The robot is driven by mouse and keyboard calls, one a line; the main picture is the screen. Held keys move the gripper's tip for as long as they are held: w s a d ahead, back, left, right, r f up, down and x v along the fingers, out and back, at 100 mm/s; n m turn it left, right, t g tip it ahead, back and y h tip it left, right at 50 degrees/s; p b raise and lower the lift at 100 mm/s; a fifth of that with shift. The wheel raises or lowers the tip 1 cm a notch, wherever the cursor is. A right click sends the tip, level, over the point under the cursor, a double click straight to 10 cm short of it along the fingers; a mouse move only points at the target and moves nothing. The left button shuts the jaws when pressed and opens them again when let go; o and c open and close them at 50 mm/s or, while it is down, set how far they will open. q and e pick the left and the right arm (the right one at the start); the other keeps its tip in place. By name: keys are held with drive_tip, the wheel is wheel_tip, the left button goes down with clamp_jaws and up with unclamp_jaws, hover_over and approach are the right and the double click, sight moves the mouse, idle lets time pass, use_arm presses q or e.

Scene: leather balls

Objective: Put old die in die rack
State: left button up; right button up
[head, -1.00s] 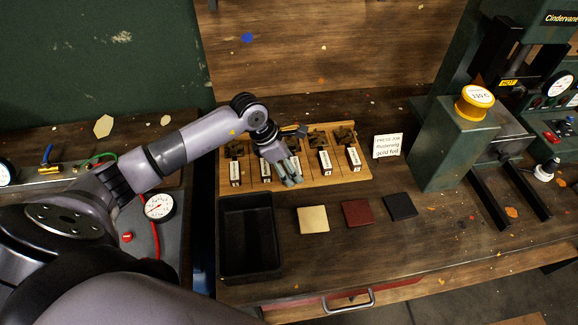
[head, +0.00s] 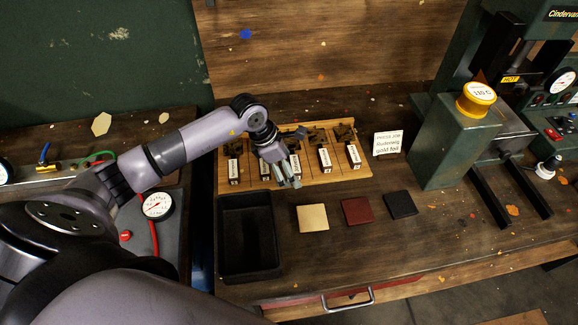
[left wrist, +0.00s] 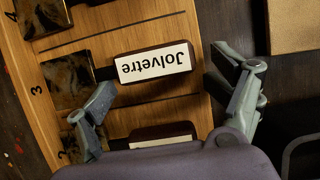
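The wooden die rack (head: 366,172) lies at the back of the bench and holds several dies with white name labels. My left gripper (head: 288,174) is over the front of the rack, near its middle. In the left wrist view my left gripper (left wrist: 170,98) is open, with its fingers apart and nothing held. A die labelled "Jolvetre" (left wrist: 153,63) lies in slot 3, just beyond the fingertips. A second die (left wrist: 162,134) shows partly at slot 2, and the wrist hides the rest. I cannot tell which die is the old one. My right gripper is not in view.
An empty-looking black tray (head: 249,272) stands in front of the rack. Tan (head: 312,218), red (head: 357,210) and black (head: 401,204) squares lie to its right. A sign (head: 388,143) stands beside the rack. A green press (head: 450,150) marked hot is at the right.

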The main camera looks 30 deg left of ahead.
use_arm(q)
drive_tip(key=v, duration=0.8)
drive_tip(key=shift+f, duration=0.1)
